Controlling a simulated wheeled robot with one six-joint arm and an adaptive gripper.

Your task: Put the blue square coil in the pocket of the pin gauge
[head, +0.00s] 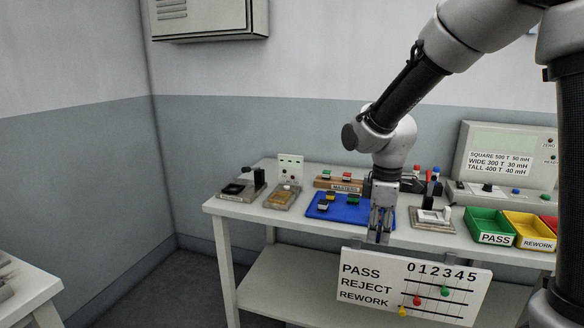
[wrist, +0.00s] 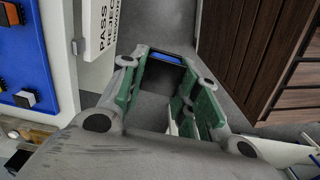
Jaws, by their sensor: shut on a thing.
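My gripper (head: 379,236) points down in front of the table's front edge, near the right end of the blue tray. In the wrist view my gripper (wrist: 165,70) has its green-padded fingers closed around a dark piece with a blue strip, which looks like the blue square coil (wrist: 166,57). The coil cannot be made out in the head view. What looks like the pin gauge (head: 281,198), a tan base with an upright, dotted white plate behind it, stands on the left part of the table. Its pocket is too small to make out.
The blue tray (head: 325,215) holds several coils. A white fixture (head: 432,219) stands right of my gripper, then green PASS (head: 489,227) and yellow REWORK (head: 530,232) bins. A black device (head: 240,188) is at far left. A PASS/REJECT/REWORK board (head: 390,287) hangs in front, below my gripper.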

